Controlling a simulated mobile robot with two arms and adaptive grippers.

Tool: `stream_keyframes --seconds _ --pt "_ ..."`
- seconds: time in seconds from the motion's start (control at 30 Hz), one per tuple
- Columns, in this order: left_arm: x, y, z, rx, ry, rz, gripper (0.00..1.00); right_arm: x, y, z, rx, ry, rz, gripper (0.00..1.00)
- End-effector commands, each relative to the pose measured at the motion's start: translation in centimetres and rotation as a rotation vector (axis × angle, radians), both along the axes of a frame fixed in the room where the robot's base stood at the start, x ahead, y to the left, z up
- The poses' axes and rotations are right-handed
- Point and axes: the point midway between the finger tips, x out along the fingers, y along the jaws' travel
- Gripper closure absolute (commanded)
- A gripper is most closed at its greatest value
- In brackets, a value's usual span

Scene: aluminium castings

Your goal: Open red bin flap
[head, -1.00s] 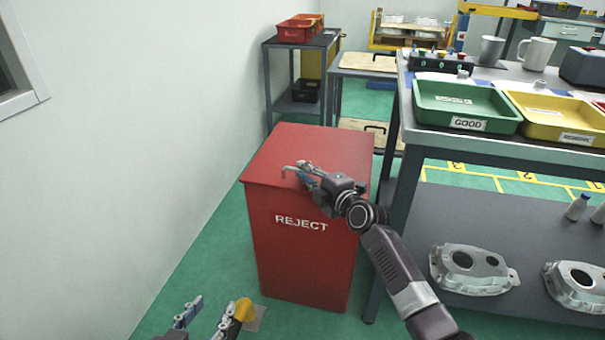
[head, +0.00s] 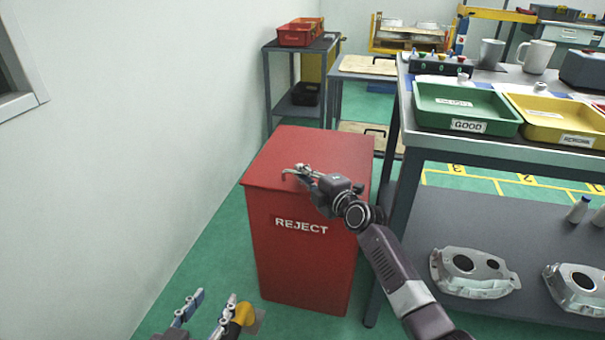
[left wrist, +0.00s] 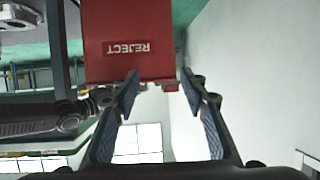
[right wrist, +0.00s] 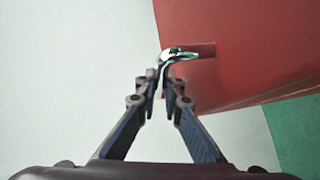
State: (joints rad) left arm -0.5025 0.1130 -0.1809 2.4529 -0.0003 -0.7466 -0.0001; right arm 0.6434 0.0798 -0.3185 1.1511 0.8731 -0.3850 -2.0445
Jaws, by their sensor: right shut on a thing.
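The red bin (head: 300,260) marked REJECT stands on the floor beside the workbench, and its red flap (head: 315,150) lies flat across the top. A small metal handle (right wrist: 180,53) is fixed to the flap near its front left. My right gripper (head: 298,174) is at this handle, and in the right wrist view its fingertips (right wrist: 163,82) are closed on the handle's end. My left gripper (head: 212,308) is low in front of the bin, open and empty. In the left wrist view its fingers (left wrist: 160,82) are wide apart, with the bin (left wrist: 125,40) beyond them.
The workbench to the right carries a green GOOD tray (head: 465,107) and a yellow tray (head: 555,118). Metal castings (head: 473,272) lie on its lower shelf. A white wall (head: 130,150) is close on the left. Open green floor (head: 205,260) lies between wall and bin.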

Motion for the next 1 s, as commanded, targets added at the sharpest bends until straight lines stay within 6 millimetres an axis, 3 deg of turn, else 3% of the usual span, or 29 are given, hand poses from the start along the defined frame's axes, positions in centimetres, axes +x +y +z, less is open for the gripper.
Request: stream_keyframes --seconds 0.23,0.47,0.67,0.8,0.93,1.0 --pt "-0.3 0.1 -0.4 0.006 0.027 0.001 0.60 0.0 0.0 0.2 0.002 0.005 0.000 1.00" --pt "-2.9 1.3 -3.8 0.050 0.210 0.016 0.60 0.2 -0.1 1.4 0.007 0.025 -0.001 1.00" --pt "-7.7 3.1 -7.7 0.106 0.469 0.034 0.60 0.5 -0.2 2.9 0.019 0.059 -0.001 1.00" --pt "-12.2 4.6 -9.9 0.149 0.669 0.049 0.60 0.7 -0.3 4.1 0.029 0.087 -0.002 1.00" --pt "-16.7 5.9 -11.1 0.185 0.847 0.062 0.60 0.9 -0.4 5.0 0.038 0.115 -0.002 1.00" --pt "-17.3 6.0 -10.9 0.189 0.870 0.064 0.60 1.1 -0.4 5.5 0.042 0.130 -0.002 1.00"
